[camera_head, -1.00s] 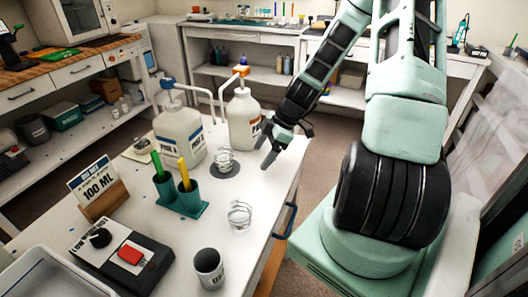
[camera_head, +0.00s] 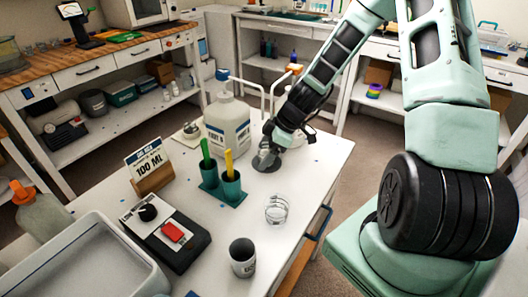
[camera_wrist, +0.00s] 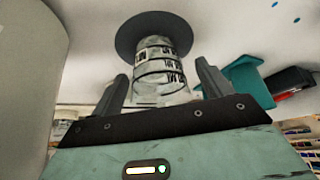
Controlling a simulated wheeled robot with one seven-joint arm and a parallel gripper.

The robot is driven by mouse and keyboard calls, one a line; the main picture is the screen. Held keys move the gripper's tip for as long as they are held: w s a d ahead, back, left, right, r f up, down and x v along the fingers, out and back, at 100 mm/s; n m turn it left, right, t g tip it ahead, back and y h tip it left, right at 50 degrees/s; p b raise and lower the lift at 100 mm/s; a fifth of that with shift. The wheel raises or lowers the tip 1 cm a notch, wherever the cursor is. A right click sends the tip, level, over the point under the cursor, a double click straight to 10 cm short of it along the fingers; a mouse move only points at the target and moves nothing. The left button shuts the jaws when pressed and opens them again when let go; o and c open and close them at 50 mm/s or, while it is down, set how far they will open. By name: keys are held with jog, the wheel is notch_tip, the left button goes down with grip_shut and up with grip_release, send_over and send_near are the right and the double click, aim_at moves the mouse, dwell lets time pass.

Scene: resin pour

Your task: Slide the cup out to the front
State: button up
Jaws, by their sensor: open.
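The clear graduated cup (camera_wrist: 160,68) stands on a dark round disc (camera_wrist: 125,38) in the wrist view. My gripper (camera_wrist: 162,82) is open, with one finger on each side of the cup; the cup is between the fingers, and whether they touch it I cannot tell. In the head view, my gripper (camera_head: 266,154) is at the disc (camera_head: 270,168) in front of the large white bottle (camera_head: 228,128) and largely hides the cup. A second clear cup (camera_head: 278,209) stands apart, nearer the table's front.
A teal holder (camera_head: 228,192) with green and yellow sticks stands left of the disc.

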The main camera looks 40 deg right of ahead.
jog(key=shift+w+a+f, duration=0.15)
jog(key=shift+a+f, duration=0.05)
jog(key=shift+f, duration=0.35)
jog(key=c, duration=1)
jog(key=shift+c, duration=0.2)
